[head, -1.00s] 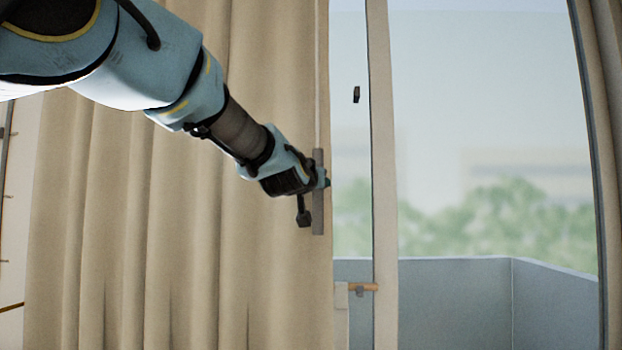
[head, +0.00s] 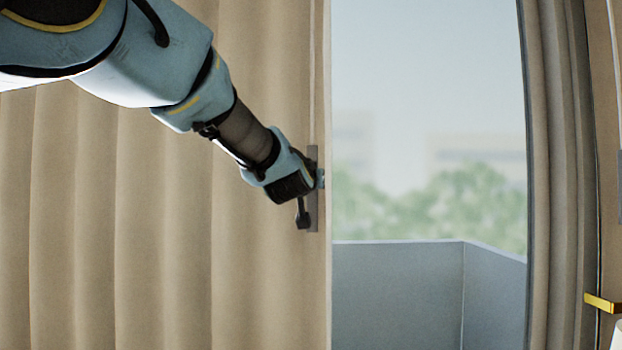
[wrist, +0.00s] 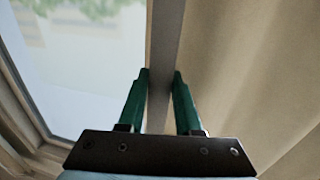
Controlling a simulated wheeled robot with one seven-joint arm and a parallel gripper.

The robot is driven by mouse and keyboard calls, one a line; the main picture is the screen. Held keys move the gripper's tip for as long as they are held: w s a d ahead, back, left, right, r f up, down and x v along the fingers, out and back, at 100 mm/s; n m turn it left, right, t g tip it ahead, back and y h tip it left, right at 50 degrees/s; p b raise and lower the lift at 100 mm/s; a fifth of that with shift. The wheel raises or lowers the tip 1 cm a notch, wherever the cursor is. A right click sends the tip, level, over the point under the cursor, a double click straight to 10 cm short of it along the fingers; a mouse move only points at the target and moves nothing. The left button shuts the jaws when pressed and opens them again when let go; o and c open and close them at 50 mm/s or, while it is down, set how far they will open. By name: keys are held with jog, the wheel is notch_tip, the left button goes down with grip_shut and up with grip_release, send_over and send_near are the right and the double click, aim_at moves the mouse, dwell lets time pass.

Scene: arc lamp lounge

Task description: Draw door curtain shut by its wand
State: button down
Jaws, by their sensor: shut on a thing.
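The beige door curtain (head: 165,215) fills the left half of the head view, and its leading edge hangs just right of my gripper. The grey wand (head: 313,222) hangs upright along that edge. My gripper (head: 317,180) is shut on the wand. In the wrist view the green fingers of my gripper (wrist: 161,75) stand on both sides of the wand (wrist: 163,40), with the curtain (wrist: 245,60) to the right and glass to the left. My fingers partly hide the wand in the head view.
Open glass (head: 430,110) shows right of the curtain edge, with a balcony wall (head: 395,290) outside. A second curtain panel (head: 557,180) hangs at the far right, near a brass holdback (head: 600,302).

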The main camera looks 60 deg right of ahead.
jog(key=shift+s+d+r, duration=0.1)
jog(key=shift+s, duration=0.2)
jog(key=c, duration=0.9)
grip_release()
jog(key=shift+o, duration=0.2)
jog(key=b+v, duration=0.3)
jog(key=v, duration=0.7)
jog(key=shift+a, duration=0.4)
